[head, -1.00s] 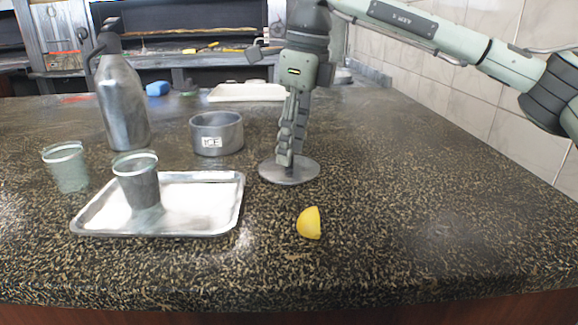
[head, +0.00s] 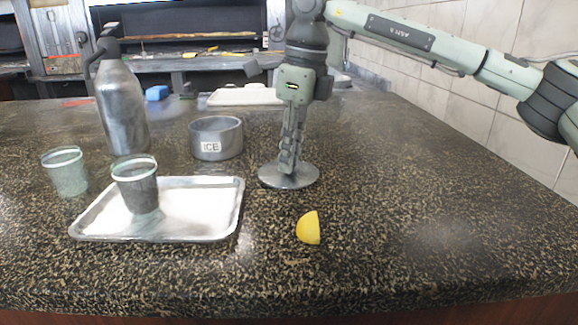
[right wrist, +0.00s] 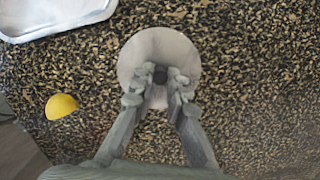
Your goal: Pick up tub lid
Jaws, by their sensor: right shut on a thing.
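The tub lid (head: 268,180) is a round grey metal disc lying on or just over the counter, right of the tray. In the right wrist view the lid (right wrist: 137,49) has a dark round knob at its middle. My right gripper (head: 287,166) points straight down over the lid; in the right wrist view its fingers (right wrist: 160,80) are shut on the knob. The open tub (head: 222,149), labelled ICE, stands behind and to the left of the lid. My left gripper is not in view.
A metal tray (head: 210,232) holds one cup (head: 138,192); another cup (head: 66,174) stands left of it. A tall metal jug (head: 122,110) stands behind. A lemon piece (head: 309,228) lies in front of the lid. The counter's right side is clear.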

